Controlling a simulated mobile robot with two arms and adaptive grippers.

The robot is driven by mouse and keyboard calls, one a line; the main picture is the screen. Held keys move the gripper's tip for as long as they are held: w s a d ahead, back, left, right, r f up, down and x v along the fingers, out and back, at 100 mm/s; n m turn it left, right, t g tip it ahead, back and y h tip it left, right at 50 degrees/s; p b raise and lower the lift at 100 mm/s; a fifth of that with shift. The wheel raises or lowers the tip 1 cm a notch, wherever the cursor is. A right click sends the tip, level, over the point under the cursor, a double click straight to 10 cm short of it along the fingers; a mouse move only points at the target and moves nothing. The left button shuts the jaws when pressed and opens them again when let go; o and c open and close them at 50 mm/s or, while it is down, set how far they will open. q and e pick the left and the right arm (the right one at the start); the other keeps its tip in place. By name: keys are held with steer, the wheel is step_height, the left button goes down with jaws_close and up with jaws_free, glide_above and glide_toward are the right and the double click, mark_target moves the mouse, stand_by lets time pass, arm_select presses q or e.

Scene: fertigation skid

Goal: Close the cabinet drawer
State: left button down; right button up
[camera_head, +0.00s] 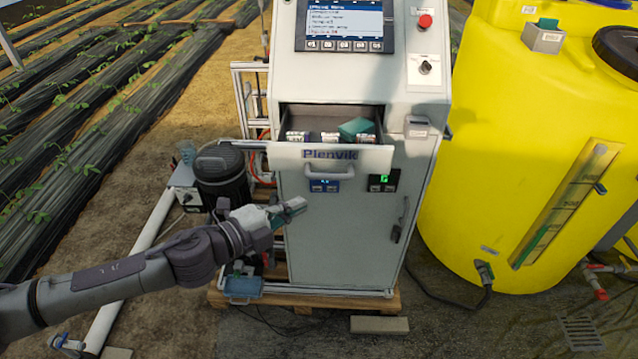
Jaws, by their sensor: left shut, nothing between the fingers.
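The cabinet drawer (290,156) is pulled out from the upper part of the grey cabinet (345,250). Its front carries the word Plenvik and a pale bar handle (330,173). Inside it lie small white labelled items (298,137) and a green block (356,128). My left gripper (302,204) is shut and empty. In the picture it is below and a little left of the drawer handle, in front of the cabinet's lower face. I cannot tell whether it touches the cabinet. My right gripper is not in view.
A control panel with a screen (341,20) and a red button (425,21) sits above the drawer. A large yellow tank (510,140) stands at the right. A dark motor-like cylinder (222,172) stands left of the cabinet. The cabinet rests on a wooden pallet (300,304).

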mark_target(334, 178)
arm_select(q)
steer(key=x, duration=0.3)
steer(key=p+x, duration=0.1)
steer(key=x, duration=0.2)
steer(key=w+a+p+x, duration=0.1)
steer(key=x, duration=0.2)
steer(key=shift+w+a, duration=0.1)
steer(key=shift+a, duration=0.05)
steer(key=shift+w+a+f, duration=0.1)
steer(key=shift+w, duration=0.45)
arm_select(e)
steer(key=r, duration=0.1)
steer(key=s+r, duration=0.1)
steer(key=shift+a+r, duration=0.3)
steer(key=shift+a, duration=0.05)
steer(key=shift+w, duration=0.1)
